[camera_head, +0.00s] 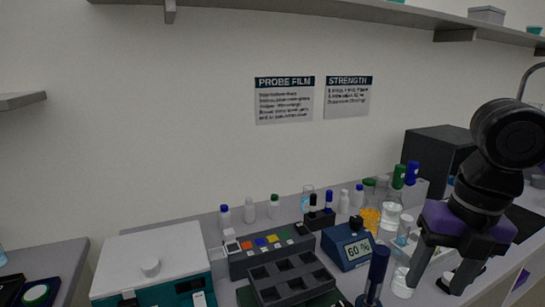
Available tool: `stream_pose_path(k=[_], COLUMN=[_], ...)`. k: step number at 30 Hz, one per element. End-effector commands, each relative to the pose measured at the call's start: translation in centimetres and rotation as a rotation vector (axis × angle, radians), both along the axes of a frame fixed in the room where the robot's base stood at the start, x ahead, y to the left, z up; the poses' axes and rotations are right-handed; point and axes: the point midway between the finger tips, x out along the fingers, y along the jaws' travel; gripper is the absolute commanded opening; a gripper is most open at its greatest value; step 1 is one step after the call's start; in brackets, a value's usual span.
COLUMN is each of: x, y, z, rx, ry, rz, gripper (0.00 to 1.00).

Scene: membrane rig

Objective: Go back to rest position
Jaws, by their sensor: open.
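My gripper (433,281) is at the right, hanging from my black arm with its purple body above two dark fingers. A round dark-and-white piece lies behind the right finger, mostly hidden.
A dark blue upright tool (375,275) stands left of my gripper. A display reading 60 % (351,248), a dark compartment tray (289,280), a button panel (268,248) and a white-teal machine (152,265) fill the bench. Bottles stand behind; a black box (437,153) is back right.

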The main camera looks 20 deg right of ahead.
Motion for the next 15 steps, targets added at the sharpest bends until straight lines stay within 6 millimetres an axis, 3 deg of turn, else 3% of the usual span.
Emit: stream_pose_path(k=[8, 15], x=[5.5, 11.5], y=[1.4, 5.2], z=[2.0, 6.2], rx=[0.096, 0.376], ry=[-0.245, -0.524], rz=[-0.225, -0.410], gripper=[0.56, 0.56])
